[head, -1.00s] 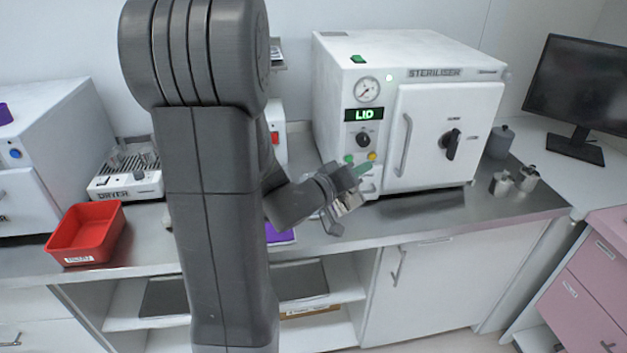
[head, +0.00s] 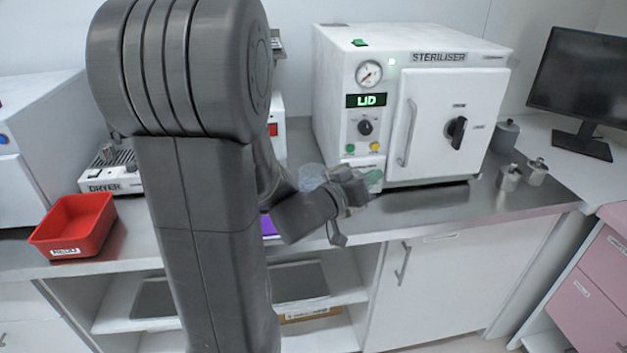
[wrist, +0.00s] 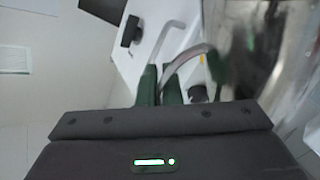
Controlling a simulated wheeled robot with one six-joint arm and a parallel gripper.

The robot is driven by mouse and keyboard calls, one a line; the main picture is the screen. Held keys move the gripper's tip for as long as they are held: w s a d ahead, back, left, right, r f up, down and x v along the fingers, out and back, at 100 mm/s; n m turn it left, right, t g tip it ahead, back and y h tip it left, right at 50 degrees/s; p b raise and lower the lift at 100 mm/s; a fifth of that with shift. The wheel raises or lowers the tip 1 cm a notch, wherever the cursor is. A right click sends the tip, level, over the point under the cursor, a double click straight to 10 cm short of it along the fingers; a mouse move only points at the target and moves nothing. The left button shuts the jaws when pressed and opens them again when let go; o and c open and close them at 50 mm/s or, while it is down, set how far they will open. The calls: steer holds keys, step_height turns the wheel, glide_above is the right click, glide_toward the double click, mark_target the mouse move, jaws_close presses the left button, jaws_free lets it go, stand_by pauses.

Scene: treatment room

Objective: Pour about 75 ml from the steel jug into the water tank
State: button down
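My gripper (head: 366,183) is in front of the steriliser's lower left corner, above the counter. In the wrist view its green fingers (wrist: 160,88) are close together on a curved grey handle (wrist: 188,58). A large, shiny, blurred body (wrist: 285,70) fills the right side there. In the head view a pale, see-through shape (head: 311,176) shows behind my wrist. I cannot tell if this held vessel is steel. Two small steel vessels, one (head: 509,177) left of the other (head: 536,172), stand right of the steriliser (head: 335,95). No separate water tank can be made out.
The steriliser shows LID and has a small green piece (head: 359,42) on top. A grey container (head: 505,137) and a monitor (head: 582,90) stand at right. A red tray (head: 72,224) and a dryer (head: 110,175) are at left. Counter in front of the steriliser is clear.

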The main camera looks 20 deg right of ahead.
steer(key=s+d+f+m+b, duration=0.1)
steer(key=s+f+m+b, duration=0.4)
steer(key=b, duration=0.7)
step_height(320, 180, down, 3)
steer(key=shift+d+r+m, duration=0.1)
steer(key=shift+d+m, duration=0.2)
steer(key=shift+m, duration=0.4)
steer(key=shift+s+b, duration=0.1)
steer(key=shift+b, duration=0.2)
